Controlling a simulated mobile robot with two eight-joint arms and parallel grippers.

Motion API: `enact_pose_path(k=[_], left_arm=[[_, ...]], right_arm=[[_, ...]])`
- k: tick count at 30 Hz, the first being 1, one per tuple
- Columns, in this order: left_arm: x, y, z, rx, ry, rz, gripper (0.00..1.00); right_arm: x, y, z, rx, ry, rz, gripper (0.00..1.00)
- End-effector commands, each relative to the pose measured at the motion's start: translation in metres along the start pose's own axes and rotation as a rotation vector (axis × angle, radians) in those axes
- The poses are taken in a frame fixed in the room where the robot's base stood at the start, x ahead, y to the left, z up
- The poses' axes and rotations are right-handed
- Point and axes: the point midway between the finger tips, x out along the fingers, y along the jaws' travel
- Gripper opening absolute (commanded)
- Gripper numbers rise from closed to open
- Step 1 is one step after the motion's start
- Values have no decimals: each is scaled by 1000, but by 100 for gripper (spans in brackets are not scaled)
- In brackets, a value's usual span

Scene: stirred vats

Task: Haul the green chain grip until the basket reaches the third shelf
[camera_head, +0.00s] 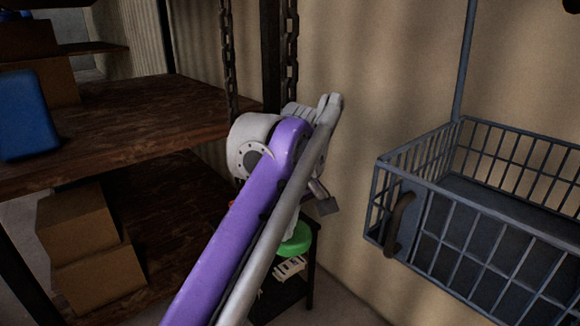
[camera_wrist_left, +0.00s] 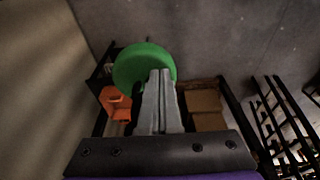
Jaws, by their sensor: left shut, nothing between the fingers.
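The green chain grip (camera_head: 296,241) shows low behind my left arm in the head view. In the left wrist view it is a round green disc (camera_wrist_left: 140,62). My left gripper (camera_wrist_left: 160,74) is shut and empty, its fingertips overlapping the disc's lower right edge in that view. I cannot tell whether they touch it. In the head view my purple arm hides most of this gripper. The grey wire basket (camera_head: 437,195) hangs at the right on a thin rod, with a dark curved handle (camera_head: 400,224). My right gripper is not in view.
Two dark chains hang at top centre, one of them here (camera_head: 228,60). Wooden shelves (camera_head: 135,130) at the left hold a blue container (camera_head: 26,114) and cardboard boxes (camera_head: 80,222). A dark stand (camera_head: 310,290) is below the grip. An orange object (camera_wrist_left: 114,104) shows beside the disc.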

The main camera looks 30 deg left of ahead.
Motion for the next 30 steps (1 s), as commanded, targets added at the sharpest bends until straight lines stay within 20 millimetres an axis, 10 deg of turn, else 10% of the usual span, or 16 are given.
enact_pose_path(k=[30], left_arm=[[52,0,11,0,-1,-1,0]], right_arm=[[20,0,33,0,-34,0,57]])
